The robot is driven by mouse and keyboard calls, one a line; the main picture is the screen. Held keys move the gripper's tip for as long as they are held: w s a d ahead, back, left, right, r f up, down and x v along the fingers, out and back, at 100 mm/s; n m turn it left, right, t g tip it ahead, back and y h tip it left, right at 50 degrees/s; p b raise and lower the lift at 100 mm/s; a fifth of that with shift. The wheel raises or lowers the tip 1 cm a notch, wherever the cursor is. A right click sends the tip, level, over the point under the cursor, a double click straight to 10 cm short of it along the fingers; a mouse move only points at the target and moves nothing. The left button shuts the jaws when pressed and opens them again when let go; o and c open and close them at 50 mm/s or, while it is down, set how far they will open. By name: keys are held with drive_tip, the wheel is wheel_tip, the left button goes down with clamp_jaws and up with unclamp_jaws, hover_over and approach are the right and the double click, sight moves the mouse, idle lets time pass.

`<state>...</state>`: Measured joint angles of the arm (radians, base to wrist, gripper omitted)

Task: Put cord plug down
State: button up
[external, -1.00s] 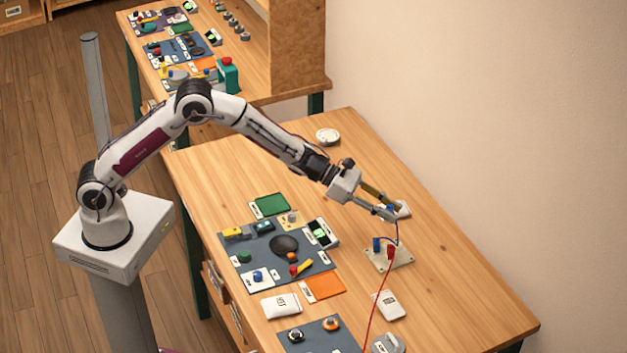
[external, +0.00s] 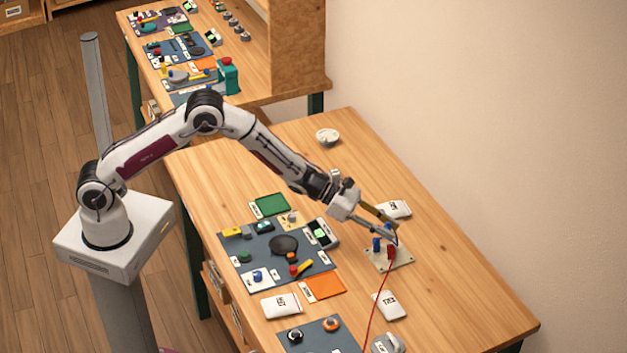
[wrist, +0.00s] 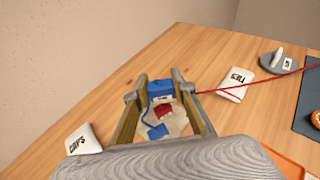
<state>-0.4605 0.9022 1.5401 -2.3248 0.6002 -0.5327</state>
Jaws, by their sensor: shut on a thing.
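My gripper (external: 392,230) reaches down from the left over the pale socket plate (external: 402,263). It is shut on a blue cord plug (wrist: 161,89), which sits between the fingertips in the wrist view. A thin blue cord loops from this plug to another blue plug (external: 377,244) standing on the plate. A red plug (external: 391,253) stands beside that one, and a red cord (external: 374,310) runs from there toward the front. The held plug is just above the plate; I cannot tell whether it touches. The fingers partly hide it in the external view.
A white bag (external: 394,209) lies behind the plate, and another white bag (external: 389,306) lies in front of it. A grey mat (external: 240,266) with several small items is to the left. The table to the right of the plate is clear.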

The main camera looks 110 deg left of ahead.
drive_tip(key=shift+f, duration=1.5)
drive_tip(key=shift+f, duration=0.6)
drive_tip(key=o, duration=1.1)
drive_tip(key=shift+c, duration=0.2)
drive_tip(key=shift+r, duration=0.1)
drive_tip(key=shift+r, duration=0.45)
drive_tip(key=shift+s+r, duration=0.15)
drive_tip(key=v, duration=1.1)
drive_tip(key=shift+s, duration=0.3)
drive_tip(key=shift+r, duration=0.15)
